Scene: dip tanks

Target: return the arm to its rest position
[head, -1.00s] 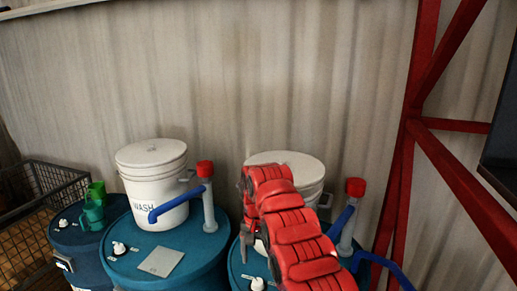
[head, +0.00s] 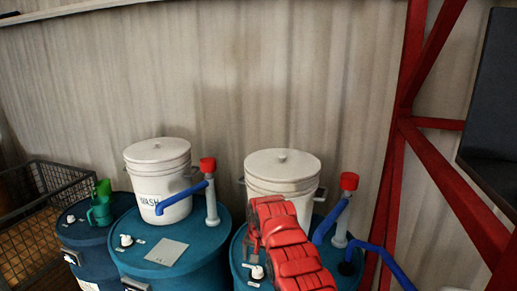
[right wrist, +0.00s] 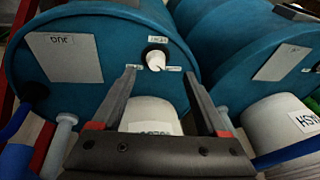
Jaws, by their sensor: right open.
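My right arm (head: 286,247), red and segmented, comes in from the lower right in the head view. It is in front of the lower part of the right white bucket (head: 283,170). Its gripper is mostly hidden there by the arm. In the right wrist view, my right gripper (right wrist: 158,72) is open with nothing between its two dark fingers. The fingers point toward a blue drum top (right wrist: 105,75) with a white knob (right wrist: 155,57), and a white bucket (right wrist: 152,115) shows beyond the gripper base. My left gripper is not in view.
The lidded WASH bucket (head: 160,180) stands on the middle blue drum (head: 197,250). Red-capped pipes (head: 211,190) (head: 343,205) rise beside both buckets. A green jug (head: 100,207) is on the left drum, near a wire crate (head: 45,215). Red steel posts (head: 408,85) stand at right.

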